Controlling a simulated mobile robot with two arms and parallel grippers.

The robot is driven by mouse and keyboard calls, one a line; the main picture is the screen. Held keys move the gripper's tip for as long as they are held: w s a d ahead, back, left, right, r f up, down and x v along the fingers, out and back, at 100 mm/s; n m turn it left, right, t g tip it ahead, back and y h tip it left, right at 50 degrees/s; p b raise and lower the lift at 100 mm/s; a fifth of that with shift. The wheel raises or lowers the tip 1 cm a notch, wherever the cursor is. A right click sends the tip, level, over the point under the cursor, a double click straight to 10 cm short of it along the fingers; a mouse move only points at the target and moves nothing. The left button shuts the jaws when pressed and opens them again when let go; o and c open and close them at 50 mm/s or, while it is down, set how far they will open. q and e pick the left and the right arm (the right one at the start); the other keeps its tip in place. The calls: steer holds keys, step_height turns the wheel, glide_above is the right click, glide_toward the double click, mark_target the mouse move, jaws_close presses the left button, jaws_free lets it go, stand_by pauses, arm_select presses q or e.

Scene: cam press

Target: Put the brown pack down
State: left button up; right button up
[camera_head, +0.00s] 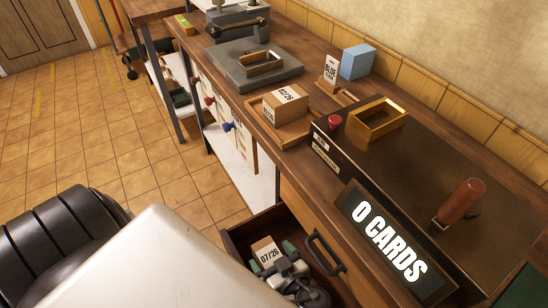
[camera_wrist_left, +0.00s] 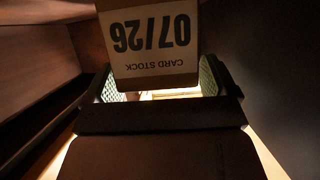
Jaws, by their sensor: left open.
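A brown card stock pack marked 07/26 (camera_head: 267,251) sits in the open drawer (camera_head: 236,237). Its label shows upside down in the left wrist view (camera_wrist_left: 155,42). My left gripper (camera_head: 273,259) is down in the drawer at this pack, with its green-padded fingers open. In the left wrist view the fingers (camera_wrist_left: 157,82) stand to either side of the pack's label end, with a gap visible. The pack's underside is hidden. Another brown pack (camera_head: 286,101) sits on a wooden tray (camera_head: 296,132) on the counter. My right gripper is out of view.
The drawer handle (camera_head: 325,254) is close beside my left gripper. On the counter are a grey press plate (camera_head: 230,62), a blue box (camera_head: 357,61) and a dark machine with a brass frame (camera_head: 378,119), a brown lever and a display reading 0 CARDS (camera_head: 388,240).

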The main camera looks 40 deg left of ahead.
arm_select(q)
steer(key=v, duration=1.2)
steer(key=shift+r+b, duration=0.25)
steer(key=shift+b, duration=0.2)
steer(key=shift+w, duration=0.15)
